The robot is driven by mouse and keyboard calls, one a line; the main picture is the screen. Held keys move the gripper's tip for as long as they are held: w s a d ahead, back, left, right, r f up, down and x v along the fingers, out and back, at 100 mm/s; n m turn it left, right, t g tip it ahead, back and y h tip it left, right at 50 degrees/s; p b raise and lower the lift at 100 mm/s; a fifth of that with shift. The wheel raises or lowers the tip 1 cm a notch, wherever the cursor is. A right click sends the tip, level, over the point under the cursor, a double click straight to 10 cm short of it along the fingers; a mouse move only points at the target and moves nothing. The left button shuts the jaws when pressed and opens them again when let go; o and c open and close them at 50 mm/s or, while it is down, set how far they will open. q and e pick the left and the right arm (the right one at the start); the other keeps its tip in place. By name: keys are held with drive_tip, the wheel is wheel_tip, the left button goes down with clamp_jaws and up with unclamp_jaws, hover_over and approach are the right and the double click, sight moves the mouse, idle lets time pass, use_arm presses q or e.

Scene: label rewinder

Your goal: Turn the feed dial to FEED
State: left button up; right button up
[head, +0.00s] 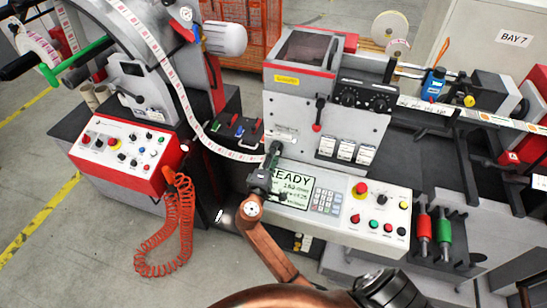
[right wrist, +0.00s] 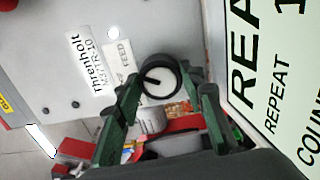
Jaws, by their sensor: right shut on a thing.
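The feed dial (right wrist: 159,82) shows in the right wrist view as a round knob with a pale face and a thick black rim. A short dark mark lies toward the upper left of its face. A white label reading FEED (right wrist: 122,54) is on the grey panel beside it. My right gripper (right wrist: 161,88) has its green fingers on either side of the dial and is shut on it. In the head view, my right gripper (head: 272,163) is at the machine front, left of the READY screen (head: 292,189), and largely hides the dial. My left gripper is not in view.
A keypad and button panel (head: 372,212) lies right of the screen. A red-handled lever (head: 318,114) is above. The label web (head: 232,152) runs close left of my right gripper. A red control box (head: 128,153) with a coiled orange cord (head: 176,215) stands left.

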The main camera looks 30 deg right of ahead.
drive_tip(key=shift+f+m+b, duration=0.15)
drive_tip(key=shift+m+b, duration=0.65)
drive_tip(key=shift+m, duration=0.1)
drive_tip(key=o, duration=1.2)
drive_tip(key=shift+c, duration=0.2)
drive_tip(key=shift+r, duration=0.2)
